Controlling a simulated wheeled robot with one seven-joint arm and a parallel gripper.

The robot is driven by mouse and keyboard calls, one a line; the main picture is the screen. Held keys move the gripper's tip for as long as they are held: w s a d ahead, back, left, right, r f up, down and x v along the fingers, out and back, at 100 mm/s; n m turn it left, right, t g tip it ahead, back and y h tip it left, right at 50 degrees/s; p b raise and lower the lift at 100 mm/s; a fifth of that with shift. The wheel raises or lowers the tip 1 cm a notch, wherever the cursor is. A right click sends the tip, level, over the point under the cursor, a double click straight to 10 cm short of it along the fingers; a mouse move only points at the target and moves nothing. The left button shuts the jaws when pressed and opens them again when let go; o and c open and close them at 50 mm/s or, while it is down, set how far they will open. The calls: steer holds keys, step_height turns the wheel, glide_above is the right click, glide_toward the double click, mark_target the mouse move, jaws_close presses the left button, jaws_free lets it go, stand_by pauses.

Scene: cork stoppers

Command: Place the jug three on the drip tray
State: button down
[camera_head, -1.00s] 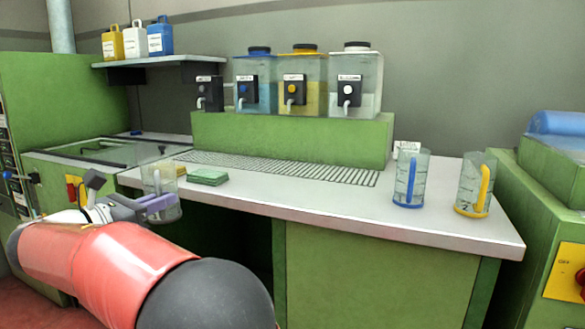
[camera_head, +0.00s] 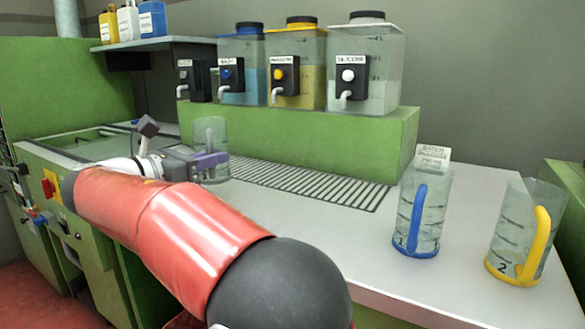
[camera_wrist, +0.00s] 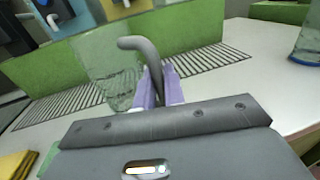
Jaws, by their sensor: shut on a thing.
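A clear jug (camera_head: 211,140) with a grey handle (camera_wrist: 139,44) is in my gripper (camera_head: 212,160). In the wrist view my purple fingers (camera_wrist: 158,86) are shut on this handle, and the jug's clear body (camera_wrist: 108,72) is to the left of it. The jug looks upright; I cannot tell whether its base touches anything. The slatted drip tray (camera_head: 300,186) runs along the counter in front of the green block, and it also shows in the wrist view (camera_wrist: 210,60). The jug is at the tray's left end.
A blue-handled jug (camera_head: 424,215) and a yellow-handled jug (camera_head: 522,232) stand on the counter's right. Dispensers with taps (camera_head: 362,70) stand on the green block (camera_head: 300,138). A yellow cloth (camera_wrist: 15,168) lies at lower left.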

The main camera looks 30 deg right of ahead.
steer(key=shift+f+x, duration=0.55)
steer(key=shift+x, duration=2.55)
steer(key=shift+f+x, duration=0.6)
steer(key=shift+x, duration=2.55)
steer(key=shift+f+x, duration=0.55)
steer(key=shift+x, duration=2.55)
steer(key=shift+f, duration=0.2)
steer(key=c, duration=1.5)
jaws_free()
steer(key=shift+r, duration=0.1)
